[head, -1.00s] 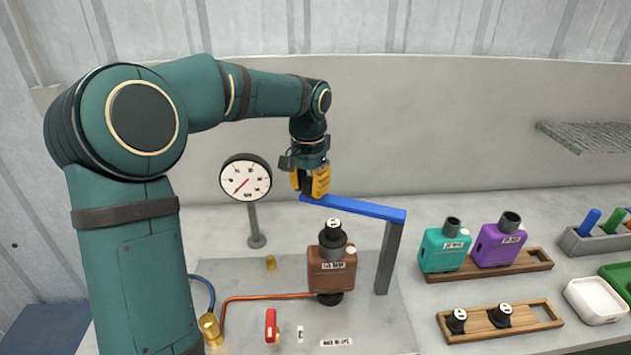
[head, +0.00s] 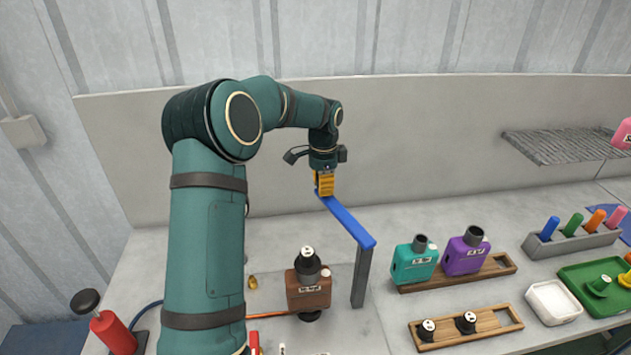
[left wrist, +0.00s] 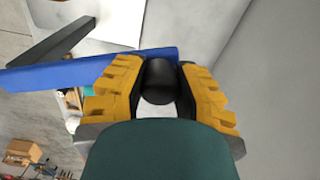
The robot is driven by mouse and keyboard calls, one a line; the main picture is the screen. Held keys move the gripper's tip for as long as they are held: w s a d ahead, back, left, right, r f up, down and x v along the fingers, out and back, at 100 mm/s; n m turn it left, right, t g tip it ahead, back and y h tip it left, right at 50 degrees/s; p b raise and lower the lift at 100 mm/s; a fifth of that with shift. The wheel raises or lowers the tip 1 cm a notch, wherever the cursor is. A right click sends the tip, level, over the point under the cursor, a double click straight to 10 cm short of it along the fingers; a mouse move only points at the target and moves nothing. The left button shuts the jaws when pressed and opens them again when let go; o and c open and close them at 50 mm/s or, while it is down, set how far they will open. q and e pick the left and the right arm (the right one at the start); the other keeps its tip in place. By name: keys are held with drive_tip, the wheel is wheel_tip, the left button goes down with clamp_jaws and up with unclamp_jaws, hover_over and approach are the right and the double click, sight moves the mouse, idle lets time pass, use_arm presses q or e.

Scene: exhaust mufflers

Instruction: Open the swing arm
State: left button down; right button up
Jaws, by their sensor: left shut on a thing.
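The swing arm is a blue bar (head: 348,222) on a grey post (head: 361,277). It points back and left from the post, over the bench behind the brown muffler (head: 308,290). My left gripper (head: 323,190) points down at the bar's free end. In the left wrist view its yellow fingers (left wrist: 160,85) are closed around a black cylindrical knob (left wrist: 159,78) at the end of the blue bar (left wrist: 80,73). My right gripper is not in view.
Teal (head: 414,262) and purple (head: 465,254) mufflers stand on a wooden rack to the right. A wooden holder (head: 450,333) with black caps, a white tray (head: 553,302) and a green tray (head: 588,281) lie farther right. A red cylinder (head: 112,331) is at the front left.

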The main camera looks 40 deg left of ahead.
use_arm(q)
drive_tip(key=shift+w+d+m, duration=0.2)
drive_tip(key=shift+w+m, duration=0.1)
drive_tip(key=shift+w, duration=0.15)
drive_tip(key=c, duration=0.6)
unclamp_jaws()
drive_tip(key=shift+c, duration=0.2)
wheel_tip(320, 180, up, 12)
idle(0.4)
